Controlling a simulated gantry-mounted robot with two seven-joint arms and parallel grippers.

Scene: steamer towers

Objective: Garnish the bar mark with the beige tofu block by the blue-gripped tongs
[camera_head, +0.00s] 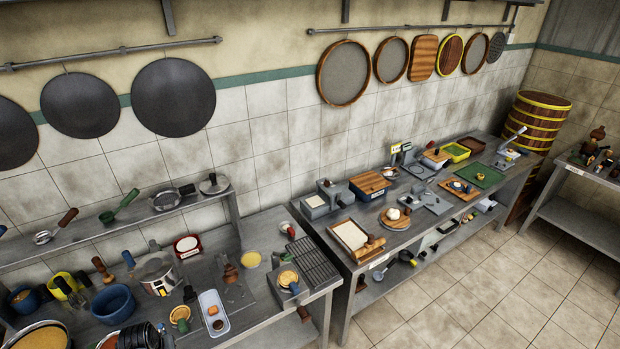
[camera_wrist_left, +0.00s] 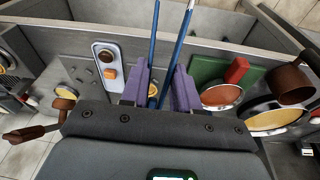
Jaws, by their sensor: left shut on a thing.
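My left gripper (camera_wrist_left: 157,92) has purple fingers and shows in the left wrist view. It is shut on the tongs (camera_wrist_left: 155,45), whose two long blue arms stretch away, spread slightly apart. The tongs' tips are not clear. A pale tray (camera_wrist_left: 97,48) lies left of the gripper in that view, with an orange-beige block (camera_wrist_left: 110,73) and a darker brown piece in it. The tray (camera_head: 207,297) and block (camera_head: 212,310) also show at the front of the counter in the head view. I cannot tell for sure that this block is the tofu. I cannot make out the bar mark. My right gripper is not in view.
A steel pot (camera_head: 158,274) and a blue bowl (camera_head: 112,303) crowd the left counter. A black grate (camera_head: 313,262) lies near its right end. A second counter holds a round wooden board (camera_head: 397,224) and several trays. A shelf stands behind the left counter.

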